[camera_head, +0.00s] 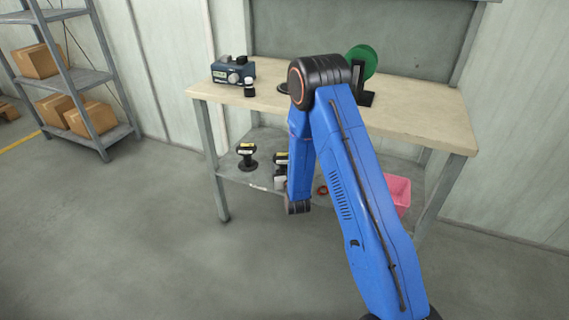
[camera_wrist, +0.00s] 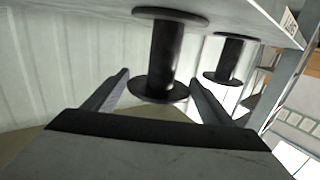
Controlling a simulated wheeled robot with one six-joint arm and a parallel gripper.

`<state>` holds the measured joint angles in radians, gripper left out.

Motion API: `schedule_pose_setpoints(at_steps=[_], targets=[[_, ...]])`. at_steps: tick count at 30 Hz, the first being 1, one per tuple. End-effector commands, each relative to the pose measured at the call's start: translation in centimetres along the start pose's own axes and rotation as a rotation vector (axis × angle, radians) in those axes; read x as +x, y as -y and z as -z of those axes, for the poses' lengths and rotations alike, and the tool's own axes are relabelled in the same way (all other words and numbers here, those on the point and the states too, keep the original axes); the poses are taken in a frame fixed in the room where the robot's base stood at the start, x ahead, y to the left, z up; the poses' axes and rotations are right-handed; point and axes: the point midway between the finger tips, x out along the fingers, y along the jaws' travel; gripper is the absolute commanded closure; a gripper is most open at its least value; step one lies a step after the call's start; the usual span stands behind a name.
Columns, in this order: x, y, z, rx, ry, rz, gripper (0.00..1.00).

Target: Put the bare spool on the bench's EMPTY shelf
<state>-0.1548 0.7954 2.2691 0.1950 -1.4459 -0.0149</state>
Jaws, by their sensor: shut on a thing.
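A bare black spool (camera_wrist: 163,52) shows between the fingers of my gripper (camera_wrist: 158,78) in the wrist view, with its core unwound. My gripper is shut on it near one flange. Its other flange is at the bench's grey lower shelf (camera_wrist: 85,12); I cannot tell whether it touches. In the head view this spool (camera_head: 281,158) is upright with a yellow-marked top, partly hidden by my arm. A second black spool (camera_head: 246,155) stands to its left on the lower shelf; it also shows in the wrist view (camera_wrist: 231,58). No shelf label is readable.
The bench top (camera_head: 420,120) holds a blue device (camera_head: 233,71), a small dark jar (camera_head: 249,88) and a green disc on a black stand (camera_head: 363,61). A pink bin (camera_head: 398,190) is under the bench at right. A rack with boxes (camera_head: 80,77) stands left. The floor in front is clear.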

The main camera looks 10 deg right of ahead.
Motion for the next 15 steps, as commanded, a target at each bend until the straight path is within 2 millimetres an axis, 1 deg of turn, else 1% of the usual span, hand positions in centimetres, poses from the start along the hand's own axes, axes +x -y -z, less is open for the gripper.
schedule_pose_setpoints(at_steps=[1,2,3,4,5,15], targets=[[0.01,0.00,-0.08,0.000,0.000,0.000,0.49],[0.02,0.00,-0.08,0.000,-0.001,0.000,0.21],[0.01,0.01,-0.07,0.000,-0.001,0.000,0.11],[0.01,0.01,-0.07,0.000,-0.001,0.000,0.04],[0.01,0.01,-0.07,0.000,0.000,0.000,0.01],[-0.27,0.01,-0.13,0.000,0.001,0.000,0.01]])
